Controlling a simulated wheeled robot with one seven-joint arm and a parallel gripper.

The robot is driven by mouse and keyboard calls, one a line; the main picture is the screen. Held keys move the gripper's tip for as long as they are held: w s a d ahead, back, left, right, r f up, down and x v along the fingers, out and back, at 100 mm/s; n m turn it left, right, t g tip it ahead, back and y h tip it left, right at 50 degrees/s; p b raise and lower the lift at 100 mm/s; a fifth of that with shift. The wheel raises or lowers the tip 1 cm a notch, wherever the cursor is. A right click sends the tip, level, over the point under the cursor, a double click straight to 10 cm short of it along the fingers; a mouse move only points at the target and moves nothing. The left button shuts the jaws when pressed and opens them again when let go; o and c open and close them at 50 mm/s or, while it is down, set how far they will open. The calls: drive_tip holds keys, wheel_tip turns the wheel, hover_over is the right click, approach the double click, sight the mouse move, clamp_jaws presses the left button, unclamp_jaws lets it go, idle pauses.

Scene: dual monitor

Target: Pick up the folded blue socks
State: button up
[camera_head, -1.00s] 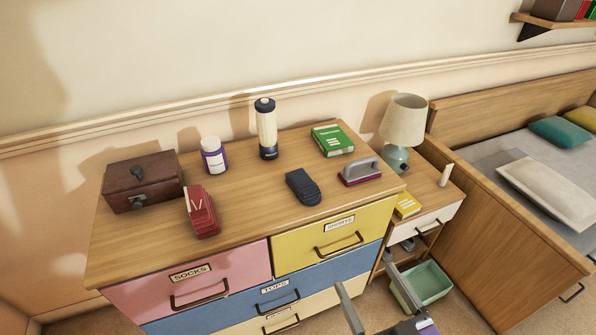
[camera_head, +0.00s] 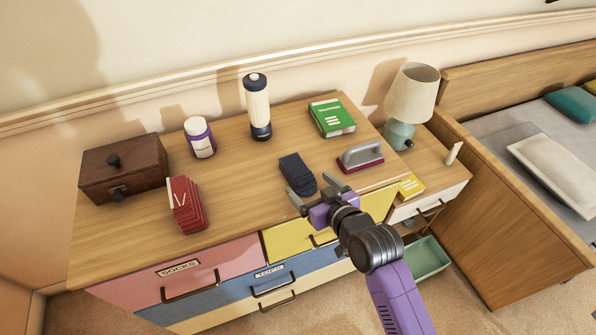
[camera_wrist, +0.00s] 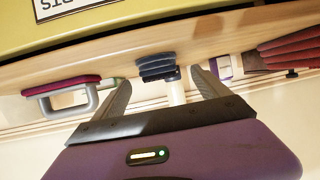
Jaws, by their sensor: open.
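The folded dark blue socks (camera_head: 297,174) lie on the dresser top near its front edge, between a red folded stack and a grey-handled brush. My gripper (camera_head: 312,196) is open and empty, just in front of the socks in the head view. In the wrist view, the socks (camera_wrist: 157,68) show between the two spread fingers (camera_wrist: 162,88), beyond the fingertips. The fingers do not appear to touch them.
On the dresser (camera_head: 232,190) stand a wooden box (camera_head: 124,170), a red folded stack (camera_head: 186,205), a purple-white bottle (camera_head: 200,138), a blender-like bottle (camera_head: 257,108), a green book (camera_head: 331,118) and the brush (camera_head: 360,157). A lamp (camera_head: 411,97) stands on the nightstand at right.

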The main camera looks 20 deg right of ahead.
sight(304, 178)
drive_tip(key=shift+r+p+x, duration=0.15)
drive_tip(key=shift+x, duration=1.45)
drive_tip(key=shift+r+p+x, duration=0.15)
drive_tip(key=shift+x, duration=1.45)
drive_tip(key=c, duration=1.4)
drive_tip(key=shift+c, duration=0.2)
